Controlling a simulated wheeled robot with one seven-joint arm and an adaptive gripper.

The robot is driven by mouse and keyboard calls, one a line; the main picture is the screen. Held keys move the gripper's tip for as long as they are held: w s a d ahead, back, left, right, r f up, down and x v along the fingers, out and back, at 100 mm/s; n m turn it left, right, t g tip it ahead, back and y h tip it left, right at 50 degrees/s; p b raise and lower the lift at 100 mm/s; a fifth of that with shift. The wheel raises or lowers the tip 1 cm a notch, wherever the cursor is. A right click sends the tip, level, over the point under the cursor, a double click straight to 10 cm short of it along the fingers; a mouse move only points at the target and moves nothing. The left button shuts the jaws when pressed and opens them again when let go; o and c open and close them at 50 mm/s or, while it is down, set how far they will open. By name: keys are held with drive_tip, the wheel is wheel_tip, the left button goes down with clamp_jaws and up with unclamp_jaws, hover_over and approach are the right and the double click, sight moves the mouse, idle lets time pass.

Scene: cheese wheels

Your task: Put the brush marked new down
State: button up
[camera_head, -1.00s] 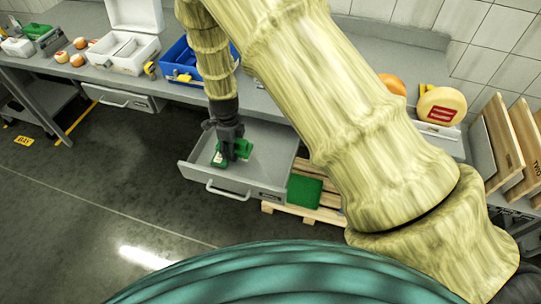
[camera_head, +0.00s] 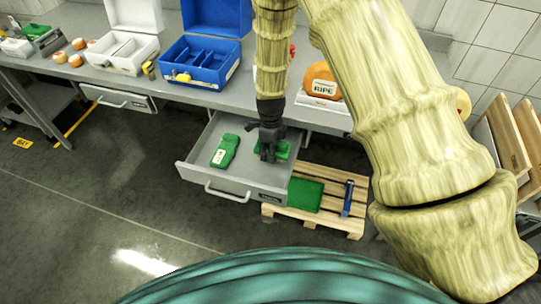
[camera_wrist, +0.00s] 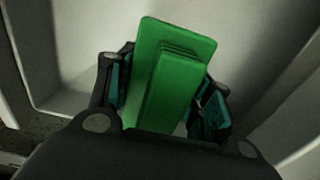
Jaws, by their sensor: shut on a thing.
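My gripper (camera_head: 268,155) is shut on a green brush (camera_head: 283,149). It is at the right part of an open grey drawer (camera_head: 190,173). In the wrist view the held green brush (camera_wrist: 172,75) sits between both fingers, with grey drawer surfaces behind it. No marking shows on the held brush. I cannot tell whether it touches the drawer floor. A second green brush (camera_head: 225,150) with a white label lies in the drawer to the left, apart from my gripper. Its label is too small to read.
A wooden pallet (camera_head: 335,190) with a green block (camera_head: 305,195) and a dark blue item (camera_head: 347,198) is right of the drawer. On the bench are a blue case (camera_head: 205,80), a white case (camera_head: 120,60) and an orange wheel marked RIPE (camera_head: 322,82). Drawer space between the brushes is clear.

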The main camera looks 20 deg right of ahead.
drive_tip(key=shift+f+b, duration=0.8)
drive_tip(key=shift+f, duration=0.65)
drive_tip(key=shift+f, duration=0.1)
drive_tip(key=o, duration=1.4)
drive_tip(key=shift+c, duration=0.2)
drive_tip(key=shift+r+b, duration=1.5)
drive_tip(key=shift+r, duration=4.65)
